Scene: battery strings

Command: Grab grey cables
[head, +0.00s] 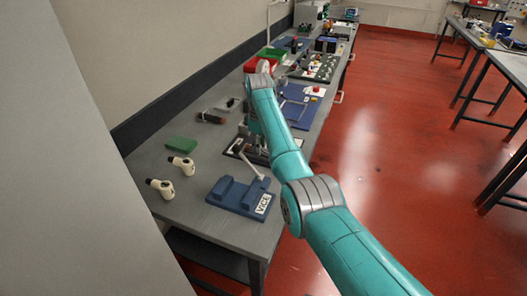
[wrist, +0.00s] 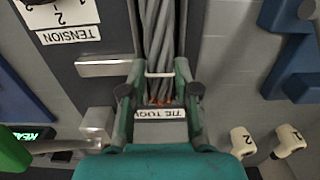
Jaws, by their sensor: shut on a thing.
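The grey cables (wrist: 158,35) form a twisted bundle running down the middle of the wrist view, with a white tie around it near its lower end. Reddish-brown wire ends show just below the tie. My gripper (wrist: 160,88) has one finger on each side of the bundle near this end and is shut on it. In the head view my gripper is low over the bench behind my arm, and the cables cannot be made out there.
The grey bench (head: 222,232) holds a blue vice (head: 232,192), two white numbered fittings (head: 182,165) and a green block (head: 181,144). A dark-trimmed wall borders the left; red floor (head: 400,150) is open at right.

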